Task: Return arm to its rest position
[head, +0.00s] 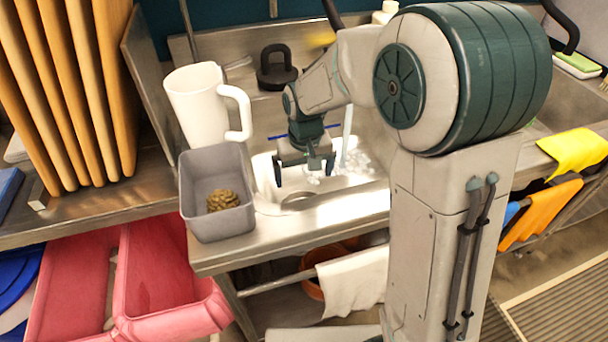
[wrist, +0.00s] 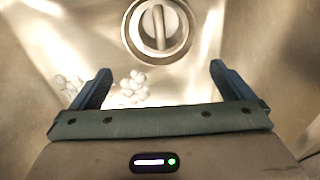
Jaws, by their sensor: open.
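My gripper (head: 304,175) hangs over the metal sink (head: 375,165) in the head view, fingers pointing down. In the wrist view my gripper (wrist: 160,85) has its two blue fingers spread wide with nothing between them. The round drain (wrist: 158,30) lies below and beyond the fingertips. My arm reaches over the counter from the right and hides part of the sink.
A grey bin (head: 215,225) holding a brown clump (head: 222,200) stands at the counter's front left. A white pitcher (head: 198,105) is behind it. A black kettlebell-shaped object (head: 277,68) stands behind the sink. Wooden boards (head: 85,90) stand left. A white cloth (head: 352,283) hangs below the counter.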

